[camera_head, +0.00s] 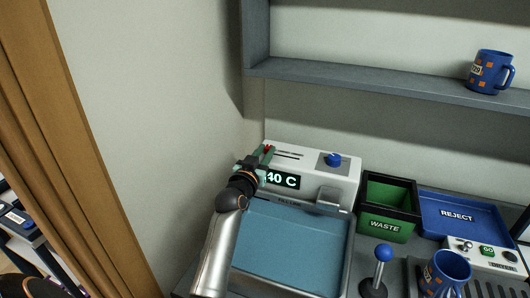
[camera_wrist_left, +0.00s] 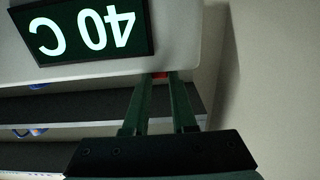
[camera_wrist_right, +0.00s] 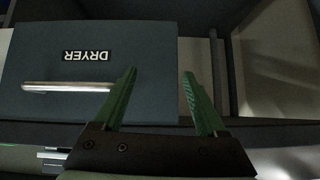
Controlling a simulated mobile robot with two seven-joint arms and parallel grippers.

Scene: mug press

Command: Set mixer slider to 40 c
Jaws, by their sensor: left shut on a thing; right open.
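The white mixer unit (camera_head: 335,188) stands at the back of the blue basin, with slots and a blue knob (camera_head: 334,159) on its top. Its display (camera_head: 285,180) reads 40 C; the display also shows upside down in the left wrist view (camera_wrist_left: 90,30). My left gripper (camera_head: 264,156) is shut on the red slider (camera_head: 268,148) at the left end of the unit's top. In the left wrist view a bit of the red slider (camera_wrist_left: 160,76) shows between the green fingers (camera_wrist_left: 160,82). My right gripper (camera_wrist_right: 160,80) is open and empty in front of a DRYER panel (camera_wrist_right: 90,70).
The blue basin (camera_head: 290,245) lies below the mixer. A green WASTE bin (camera_head: 386,225) and a blue REJECT tray (camera_head: 460,232) stand to the right. A blue-knobbed lever (camera_head: 383,254) and a blue mug (camera_head: 449,268) are in front. Another mug (camera_head: 488,72) sits on the shelf. A wall is close on the left.

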